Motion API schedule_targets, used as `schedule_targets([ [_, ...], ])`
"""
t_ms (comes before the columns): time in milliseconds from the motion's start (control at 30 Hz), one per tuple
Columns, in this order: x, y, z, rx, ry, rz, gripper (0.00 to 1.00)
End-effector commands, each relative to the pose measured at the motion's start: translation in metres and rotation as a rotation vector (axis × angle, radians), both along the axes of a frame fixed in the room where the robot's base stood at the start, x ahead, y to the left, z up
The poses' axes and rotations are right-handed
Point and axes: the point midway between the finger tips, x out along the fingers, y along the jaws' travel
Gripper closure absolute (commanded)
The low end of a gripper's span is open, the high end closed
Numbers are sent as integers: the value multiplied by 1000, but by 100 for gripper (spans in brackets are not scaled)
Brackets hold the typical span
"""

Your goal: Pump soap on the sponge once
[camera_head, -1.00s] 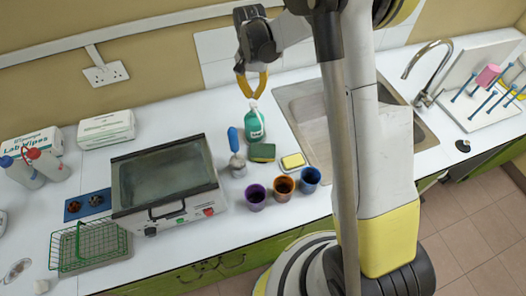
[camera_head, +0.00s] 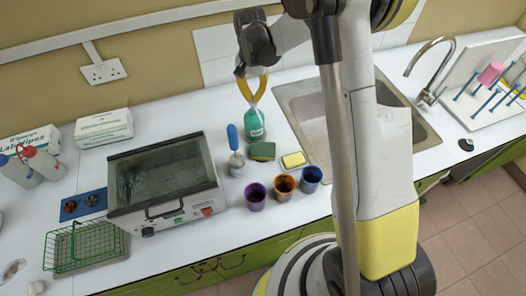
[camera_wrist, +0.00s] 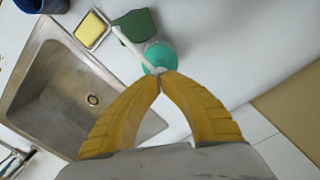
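The green soap bottle (camera_head: 254,125) stands upright on the counter left of the sink; in the wrist view I look down on its teal body (camera_wrist: 160,57) and its white pump spout (camera_wrist: 138,50), which points toward the green sponge (camera_wrist: 135,25). That sponge (camera_head: 263,151) lies on the counter just in front of the bottle. My gripper (camera_head: 254,102) points down right over the pump top. Its yellow fingers (camera_wrist: 162,77) are shut, tips together, with nothing seen between them. I cannot tell whether the tips touch the pump head.
A yellow sponge in a white dish (camera_head: 294,160) lies right of the green one. A blue-handled tool (camera_head: 232,138) stands left of the bottle. Purple, orange and blue cups (camera_head: 311,178) stand in front. The sink (camera_head: 306,115) is to the right, a lidded bath (camera_head: 160,172) to the left.

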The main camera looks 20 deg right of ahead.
Motion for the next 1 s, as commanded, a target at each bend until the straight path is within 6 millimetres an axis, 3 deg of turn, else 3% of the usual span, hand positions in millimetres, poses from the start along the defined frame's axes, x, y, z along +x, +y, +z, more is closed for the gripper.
schedule_targets([
  [633,0,0,-24,0,0,0,100],
  [1000,0,0,-19,0,1,0,100],
])
